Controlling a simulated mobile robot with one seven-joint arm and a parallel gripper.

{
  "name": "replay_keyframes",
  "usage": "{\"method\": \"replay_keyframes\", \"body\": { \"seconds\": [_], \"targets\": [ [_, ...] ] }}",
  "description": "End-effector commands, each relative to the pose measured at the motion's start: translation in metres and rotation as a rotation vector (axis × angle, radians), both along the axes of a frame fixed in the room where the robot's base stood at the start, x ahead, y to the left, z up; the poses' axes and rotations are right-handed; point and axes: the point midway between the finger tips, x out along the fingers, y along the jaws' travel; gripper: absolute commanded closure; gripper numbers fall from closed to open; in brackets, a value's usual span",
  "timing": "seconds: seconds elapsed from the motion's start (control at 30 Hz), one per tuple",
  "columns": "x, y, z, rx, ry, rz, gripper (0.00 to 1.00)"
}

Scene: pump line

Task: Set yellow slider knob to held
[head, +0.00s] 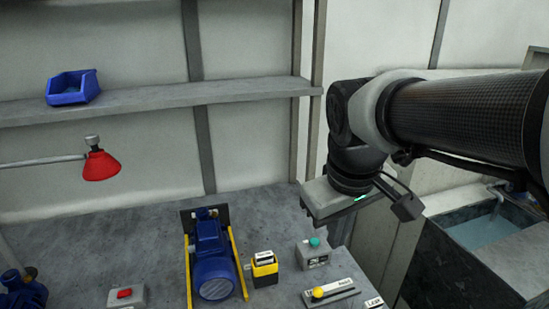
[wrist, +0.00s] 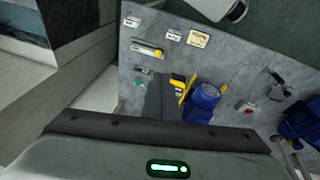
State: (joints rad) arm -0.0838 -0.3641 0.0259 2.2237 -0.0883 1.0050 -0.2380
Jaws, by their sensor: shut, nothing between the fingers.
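The slider (head: 345,286) is a pale bar with a dark slot at the bench's front, with a small label on its right part. Its yellow knob (head: 318,292) sits near the left end in the head view. In the wrist view the yellow knob (wrist: 158,54) is at the right end of the slider (wrist: 143,46). My gripper (head: 338,218) is above and behind the slider, apart from it, touching nothing visible. It is shut and empty; its fingertips are not clearly seen. The wrist view shows its housing along the bottom edge.
A box with a green button (head: 314,243) stands behind the slider. Left are a yellow-black device (head: 264,269), a blue pump (head: 212,262) between yellow rails and a red-button box (head: 125,294). A red lamp (head: 100,164) hangs left. A water basin (head: 490,230) is right.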

Motion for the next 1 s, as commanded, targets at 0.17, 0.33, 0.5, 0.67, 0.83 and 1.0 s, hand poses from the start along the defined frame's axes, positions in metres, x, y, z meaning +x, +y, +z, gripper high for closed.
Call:
{"method": "replay_keyframes", "body": {
  "seconds": [0.17, 0.33, 0.5, 0.67, 0.83, 1.0],
  "targets": [
    [0.044, 0.017, -0.035, -0.092, 0.126, 0.199, 1.00],
    [0.083, 0.036, -0.073, -0.167, 0.243, 0.392, 1.00],
    [0.118, 0.057, -0.120, -0.231, 0.356, 0.577, 1.00],
    [0.139, 0.073, -0.159, -0.270, 0.441, 0.713, 1.00],
    [0.149, 0.083, -0.183, -0.292, 0.491, 0.794, 1.00],
    [0.152, 0.085, -0.188, -0.297, 0.502, 0.816, 1.00]
  ]
}}
